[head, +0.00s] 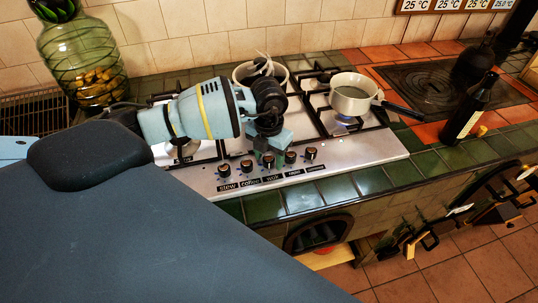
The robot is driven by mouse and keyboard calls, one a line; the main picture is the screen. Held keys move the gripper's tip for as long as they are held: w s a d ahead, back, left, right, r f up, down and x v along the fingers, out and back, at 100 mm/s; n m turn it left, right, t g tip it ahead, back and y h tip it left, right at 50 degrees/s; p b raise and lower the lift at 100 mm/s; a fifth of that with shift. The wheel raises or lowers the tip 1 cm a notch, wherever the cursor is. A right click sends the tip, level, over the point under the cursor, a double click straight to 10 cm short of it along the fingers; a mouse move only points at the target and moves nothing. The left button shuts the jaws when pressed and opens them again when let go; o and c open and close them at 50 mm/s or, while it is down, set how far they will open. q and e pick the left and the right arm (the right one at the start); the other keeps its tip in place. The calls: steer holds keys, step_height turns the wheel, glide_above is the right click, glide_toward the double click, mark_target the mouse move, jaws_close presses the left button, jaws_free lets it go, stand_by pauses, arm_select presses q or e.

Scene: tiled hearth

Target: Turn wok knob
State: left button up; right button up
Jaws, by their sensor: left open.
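The wok knob (268,162) is the middle one in the row along the front of the steel stove (370,158), above the label "wok". It is small and dark, and partly hidden by my gripper. My left gripper (263,155) comes in from the left, points down and is open, with its fingertips at or just above the wok knob. I cannot tell if they touch it. The stew knob (224,171) and coffee knob (246,167) are to its left, with more knobs to its right. My right gripper is not in view.
A cream saucepan (352,97) stands on the right burner with a blue flame under it. A light pan (243,72) is at the back. A dark bottle (470,108) stands right on the tiles. A green glass jar (82,62) is back left. Green tiles edge the stove.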

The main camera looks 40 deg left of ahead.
arm_select(q)
steer(key=c, duration=1)
